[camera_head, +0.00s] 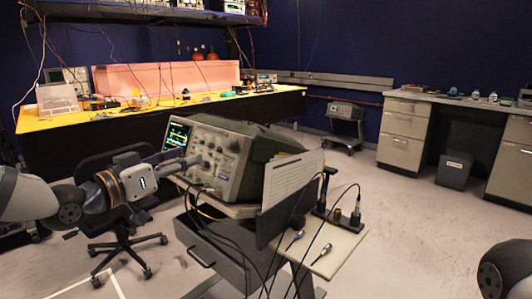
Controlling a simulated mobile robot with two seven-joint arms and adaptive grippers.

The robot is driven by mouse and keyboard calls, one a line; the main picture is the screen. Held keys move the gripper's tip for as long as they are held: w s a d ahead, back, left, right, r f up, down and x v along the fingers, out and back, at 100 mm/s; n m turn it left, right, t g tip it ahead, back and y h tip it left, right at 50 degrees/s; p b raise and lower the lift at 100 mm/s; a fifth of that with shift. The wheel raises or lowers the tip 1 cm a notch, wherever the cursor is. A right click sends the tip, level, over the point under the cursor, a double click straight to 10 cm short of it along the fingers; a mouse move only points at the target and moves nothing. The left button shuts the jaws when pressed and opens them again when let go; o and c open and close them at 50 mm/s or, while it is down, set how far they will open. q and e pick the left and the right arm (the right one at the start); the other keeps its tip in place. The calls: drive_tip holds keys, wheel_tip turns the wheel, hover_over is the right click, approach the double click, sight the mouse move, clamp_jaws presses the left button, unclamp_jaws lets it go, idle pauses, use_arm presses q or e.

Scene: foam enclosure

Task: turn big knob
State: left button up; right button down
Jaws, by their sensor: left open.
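A grey-green oscilloscope (230,152) with a lit screen (178,135) stands on a cart in the middle of the camera_head view. Its front panel carries several knobs and faces left toward me. Which of them is the big knob is too small to tell. My left gripper (192,162) comes in from the left and is open. Its fingers are at the front panel, just below and right of the screen, and cover part of the panel. Whether they touch a knob cannot be told. My right gripper is out of view; only part of my right arm shows at the lower right.
The cart (222,248) has cables hanging down its front and a side shelf (335,240) with probes. A clipboard-like sheet (292,181) stands beside the oscilloscope. An office chair (100,205) is behind my left arm. A workbench (60,122) runs along the back.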

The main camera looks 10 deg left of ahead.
use_arm(q)
drive_tip(key=b, duration=0.1)
approach(227, 142)
drive_tip(key=f, duration=0.1)
drive_tip(key=x, duration=0.2)
drive_tip(key=b+x, duration=0.1)
drive_tip(key=x, duration=0.4)
drive_tip(key=shift+w+r, duration=0.2)
drive_tip(key=shift+r, duration=0.1)
drive_tip(key=shift+w+d+r, duration=0.15)
drive_tip(key=shift+w, duration=0.15)
clamp_jaws()
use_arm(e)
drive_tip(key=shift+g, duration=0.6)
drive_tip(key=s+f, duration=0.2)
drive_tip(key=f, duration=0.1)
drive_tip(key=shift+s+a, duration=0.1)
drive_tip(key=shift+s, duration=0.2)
